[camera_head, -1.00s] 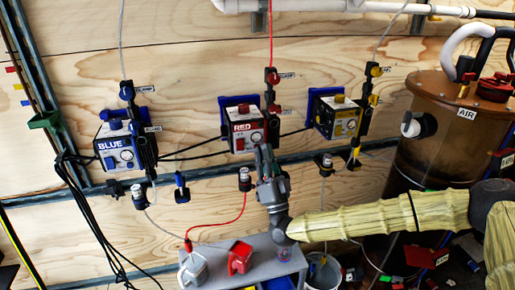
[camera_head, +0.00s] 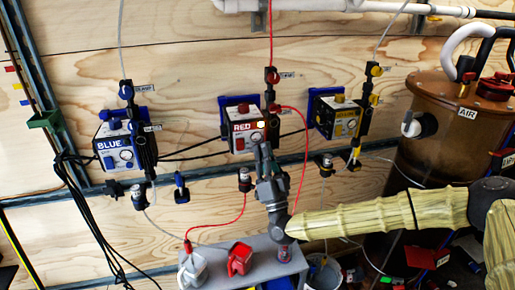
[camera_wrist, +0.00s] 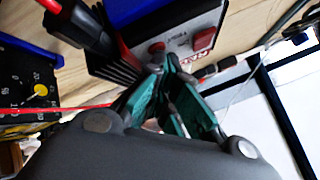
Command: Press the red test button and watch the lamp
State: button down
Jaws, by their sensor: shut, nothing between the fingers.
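The box labelled RED (camera_head: 240,143) hangs on the wooden wall at centre. Its lamp (camera_head: 261,124) glows white to the right of the label. My gripper (camera_head: 262,149) is shut and empty, with its tips at the lower right of the box front. In the wrist view, the box front (camera_wrist: 180,34) carries a small red button (camera_wrist: 157,47) just beyond my fingertips (camera_wrist: 165,62). I cannot tell whether the tips touch it. The button is hidden behind my gripper in the head view.
A red hose (camera_head: 304,150) loops right of my gripper. A grey shelf (camera_head: 225,265) stands below, and a brown AIR tank (camera_head: 450,135) at right.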

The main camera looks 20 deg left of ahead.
jog(key=shift+s+d, duration=0.5)
jog(key=shift+s, duration=0.1)
jog(key=shift+s, duration=0.1)
dwell(0.3)
jog(key=shift+s+d+b, duration=0.2)
jog(key=shift+s+d, duration=0.5)
jog(key=shift+s, duration=0.3)
jog(key=shift+s+d+b, duration=0.2)
jog(key=shift+s+d, duration=0.5)
jog(key=shift+s, duration=0.3)
jog(key=shift+f, duration=0.1)
